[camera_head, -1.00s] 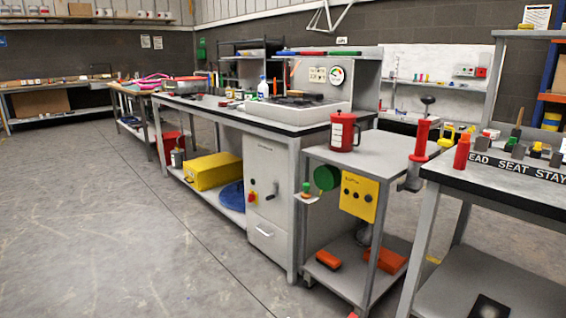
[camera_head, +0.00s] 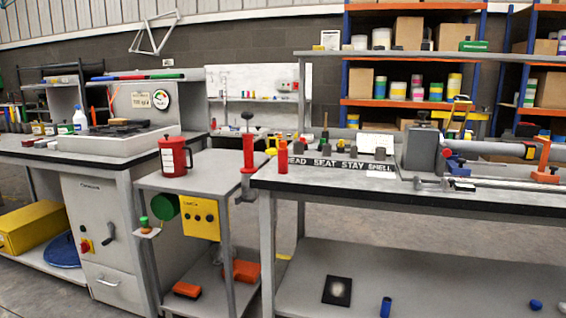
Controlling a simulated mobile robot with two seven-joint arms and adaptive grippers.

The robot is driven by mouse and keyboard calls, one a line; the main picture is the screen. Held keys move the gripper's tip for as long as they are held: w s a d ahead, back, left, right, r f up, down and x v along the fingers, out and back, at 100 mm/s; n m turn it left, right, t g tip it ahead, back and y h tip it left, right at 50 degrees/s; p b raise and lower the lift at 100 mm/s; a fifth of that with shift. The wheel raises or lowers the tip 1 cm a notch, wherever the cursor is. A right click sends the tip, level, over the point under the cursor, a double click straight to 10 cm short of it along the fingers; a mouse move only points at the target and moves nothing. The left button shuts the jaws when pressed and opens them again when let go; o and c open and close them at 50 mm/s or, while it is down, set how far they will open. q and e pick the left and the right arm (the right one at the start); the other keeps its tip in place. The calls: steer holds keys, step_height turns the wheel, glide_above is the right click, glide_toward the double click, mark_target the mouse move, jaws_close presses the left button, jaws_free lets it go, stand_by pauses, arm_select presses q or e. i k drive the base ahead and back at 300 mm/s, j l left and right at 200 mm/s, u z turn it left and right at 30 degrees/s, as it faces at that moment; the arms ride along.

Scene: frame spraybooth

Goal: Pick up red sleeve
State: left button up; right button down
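Two red cylinder-shaped things could be the sleeve, and I cannot tell which. A small red cylinder (camera_head: 283,157) stands upright on the left end of the right workbench (camera_head: 350,188), beside a black label strip. A taller red cylinder (camera_head: 248,152) stands upright just left of it, in a grey holder on the side of the small cart. A red jug (camera_head: 174,156) stands on the cart top. Neither of my grippers shows in the view.
The grey cart (camera_head: 210,168) stands between the left bench (camera_head: 70,158) and the right workbench. A grey vise-like fixture (camera_head: 420,150) and a long tube lie on the right workbench. Shelves with boxes (camera_head: 408,32) stand behind. Floor shows at the lower left.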

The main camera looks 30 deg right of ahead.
mark_target(282, 154)
steer(key=z, duration=1.15)
